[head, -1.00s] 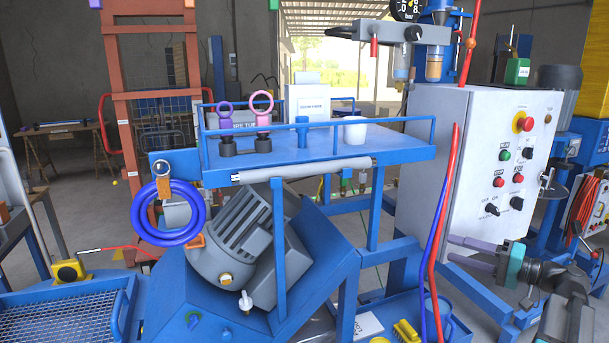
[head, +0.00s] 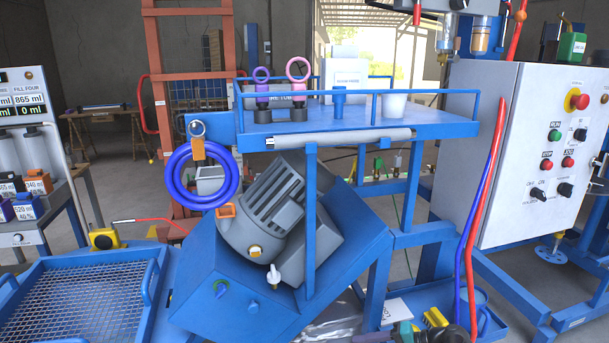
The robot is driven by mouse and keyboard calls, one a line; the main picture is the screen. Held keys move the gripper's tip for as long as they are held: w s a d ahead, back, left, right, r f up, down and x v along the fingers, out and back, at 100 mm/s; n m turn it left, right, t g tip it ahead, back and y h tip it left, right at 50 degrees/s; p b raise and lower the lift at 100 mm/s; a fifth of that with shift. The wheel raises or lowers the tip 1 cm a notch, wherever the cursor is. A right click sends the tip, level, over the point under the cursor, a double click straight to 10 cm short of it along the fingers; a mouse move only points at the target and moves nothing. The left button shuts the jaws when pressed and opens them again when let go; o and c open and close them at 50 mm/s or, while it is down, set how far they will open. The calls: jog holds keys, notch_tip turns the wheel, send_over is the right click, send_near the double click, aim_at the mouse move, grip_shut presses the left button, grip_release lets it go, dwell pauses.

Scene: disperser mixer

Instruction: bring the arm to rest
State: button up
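My gripper (head: 372,338) is at the bottom edge of the head view, right of centre. Only a purple finger, a teal part and a bit of dark wrist show; the rest is cut off by the frame. The gap between its fingers cannot be seen. It appears in front of the low blue tray beside the disperser's blue stand (head: 235,285). I see nothing held in the part that shows.
The blue shelf (head: 350,128) carries two ring-handled tools, a blue piece and a white cup (head: 393,105). Red and blue hoses (head: 479,200) hang beside the control cabinet (head: 485,150). A mesh-floored blue tray (head: 80,300) is at left. A yellow brush (head: 436,318) lies near my gripper.

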jog(key=s+a+f+n+g+h+b, duration=0.15)
jog(key=s+a+f+g, duration=0.35)
jog(key=s+f, duration=0.7)
jog(key=s+a+f+n+g+h+b, duration=0.1)
jog(key=s+a+f+g+h+b, duration=0.15)
jog(key=s+a+f, duration=0.7)
jog(key=s+d+f+n+g+h, duration=0.15)
jog(key=s+d+f+h, duration=0.4)
jog(key=s+f, duration=0.6)
jog(key=d+f+h, duration=0.2)
jog(key=d, duration=0.5)
jog(key=shift+d, duration=0.35)
